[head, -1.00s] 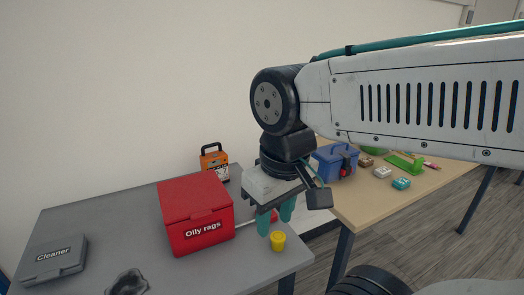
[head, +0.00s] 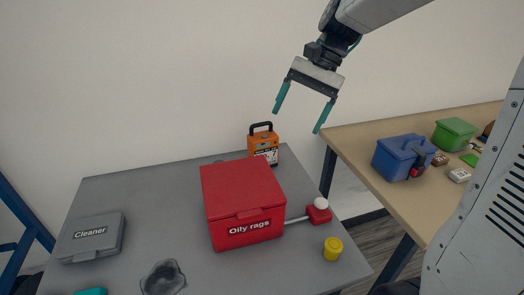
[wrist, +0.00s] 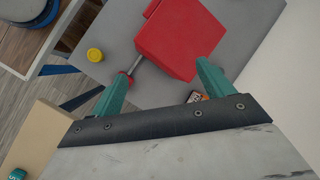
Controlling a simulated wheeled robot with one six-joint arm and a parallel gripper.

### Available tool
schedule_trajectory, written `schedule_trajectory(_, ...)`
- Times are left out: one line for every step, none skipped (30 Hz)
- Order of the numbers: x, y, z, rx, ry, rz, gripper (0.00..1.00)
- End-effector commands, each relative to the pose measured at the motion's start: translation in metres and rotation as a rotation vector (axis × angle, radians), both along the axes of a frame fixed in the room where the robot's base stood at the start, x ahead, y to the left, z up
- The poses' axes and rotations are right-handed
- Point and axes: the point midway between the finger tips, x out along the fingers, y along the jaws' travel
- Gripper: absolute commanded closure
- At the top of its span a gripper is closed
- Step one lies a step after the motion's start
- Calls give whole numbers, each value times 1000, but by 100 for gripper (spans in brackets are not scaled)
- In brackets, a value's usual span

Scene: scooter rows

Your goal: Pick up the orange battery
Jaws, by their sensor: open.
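The orange battery (head: 264,145), with a black handle on top and a white label, stands upright at the back edge of the grey table (head: 150,190), behind the red bin. In the wrist view only a small part of the battery (wrist: 194,97) shows beside one finger; the rest is hidden. My gripper (head: 297,120) is open and empty, with its teal fingers pointing down. In the head view it appears above and to the right of the battery, apart from it. In the wrist view my gripper (wrist: 163,78) shows its fingers spread wide.
A red "Oily rags" bin (head: 240,200) stands in front of the battery. Beside it are a red-and-white tool (head: 318,211) and a yellow cup (head: 333,248). A grey "Cleaner" case (head: 92,238) lies left. A wooden table (head: 400,215) at right holds a blue box (head: 402,155).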

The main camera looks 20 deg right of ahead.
Motion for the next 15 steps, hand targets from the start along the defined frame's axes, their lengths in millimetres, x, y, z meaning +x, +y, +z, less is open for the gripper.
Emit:
schedule_trajectory(25,-3,-9,40,47,-49,20)
schedule_trajectory(38,-5,-13,63,71,-81,20)
schedule_trajectory(56,-7,-19,96,105,-122,20)
schedule_trajectory(70,-9,-25,121,131,-152,20)
schedule_trajectory(83,-11,-30,145,155,-183,20)
schedule_trajectory(100,-15,-39,178,189,-222,20)
schedule_trajectory(113,-18,-46,204,216,-253,20)
schedule_trajectory(126,-20,-54,227,240,-282,20)
schedule_trajectory(142,-25,-64,261,275,-319,20)
schedule_trajectory(154,-29,-73,285,303,-349,20)
schedule_trajectory(166,-33,-82,310,327,-376,20)
schedule_trajectory(181,-38,-94,344,362,-412,20)
schedule_trajectory(191,-42,-104,367,387,-439,20)
schedule_trajectory(200,-46,-113,391,409,-463,20)
schedule_trajectory(211,-51,-123,418,437,-490,20)
